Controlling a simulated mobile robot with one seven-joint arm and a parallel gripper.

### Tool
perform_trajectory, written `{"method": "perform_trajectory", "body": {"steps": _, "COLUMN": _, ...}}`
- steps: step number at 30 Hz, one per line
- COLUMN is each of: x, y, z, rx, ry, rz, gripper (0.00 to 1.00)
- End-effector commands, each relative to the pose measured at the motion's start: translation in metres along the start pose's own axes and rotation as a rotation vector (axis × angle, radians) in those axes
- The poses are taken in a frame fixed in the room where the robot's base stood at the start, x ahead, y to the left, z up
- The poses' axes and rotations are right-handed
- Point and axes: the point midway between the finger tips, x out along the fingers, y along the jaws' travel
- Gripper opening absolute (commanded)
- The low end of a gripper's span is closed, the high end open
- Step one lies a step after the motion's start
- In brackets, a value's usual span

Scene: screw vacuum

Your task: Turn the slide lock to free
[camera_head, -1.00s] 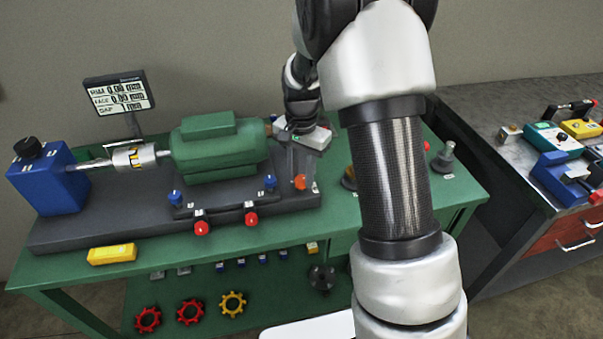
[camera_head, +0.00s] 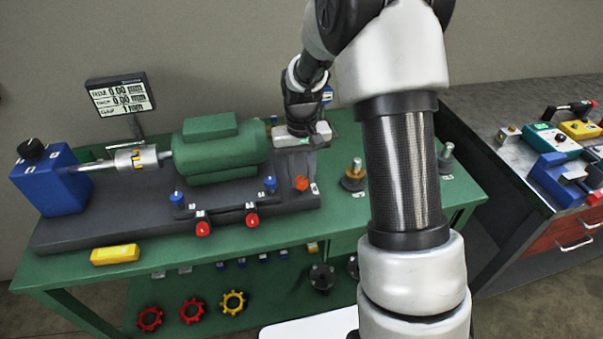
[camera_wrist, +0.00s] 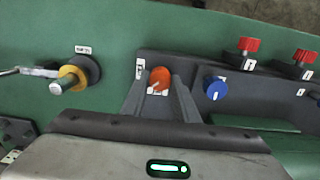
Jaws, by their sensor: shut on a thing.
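I take the slide lock to be the orange knob (camera_head: 301,183) at the right end of the dark base, in front of the green motor; it also shows in the wrist view (camera_wrist: 160,78). My gripper (camera_wrist: 161,86) reaches down to it, one grey finger on each side of the knob, and is shut on it. In the head view my gripper (camera_head: 297,173) sits above and behind the knob. The knob carries a white mark on its near side, partly between the fingers. The small label beside it is too small to read.
The green motor (camera_head: 213,150) stands close left of my gripper. A blue knob (camera_wrist: 215,88) is beside the orange one, with red knobs (camera_wrist: 248,46) further along. A post with a yellow collar (camera_head: 353,178) stands to the right. A display (camera_head: 120,95) stands at the back left.

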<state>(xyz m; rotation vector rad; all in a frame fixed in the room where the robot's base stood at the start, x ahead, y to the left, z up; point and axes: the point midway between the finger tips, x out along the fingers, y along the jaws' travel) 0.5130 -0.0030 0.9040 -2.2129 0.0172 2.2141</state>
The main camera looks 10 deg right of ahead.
Motion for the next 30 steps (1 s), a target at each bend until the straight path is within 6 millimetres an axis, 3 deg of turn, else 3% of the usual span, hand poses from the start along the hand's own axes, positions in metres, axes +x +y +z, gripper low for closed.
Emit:
{"method": "perform_trajectory", "body": {"steps": 18, "x": -0.0017, "y": -0.0006, "z": -0.0001, "rx": -0.561, "ry": 0.001, "rz": 0.0, "gripper": 0.05}}
{"method": "perform_trajectory", "body": {"steps": 30, "x": -0.0011, "y": -0.0006, "z": 0.0, "rx": -0.772, "ry": 0.001, "rz": 0.0, "gripper": 0.05}}
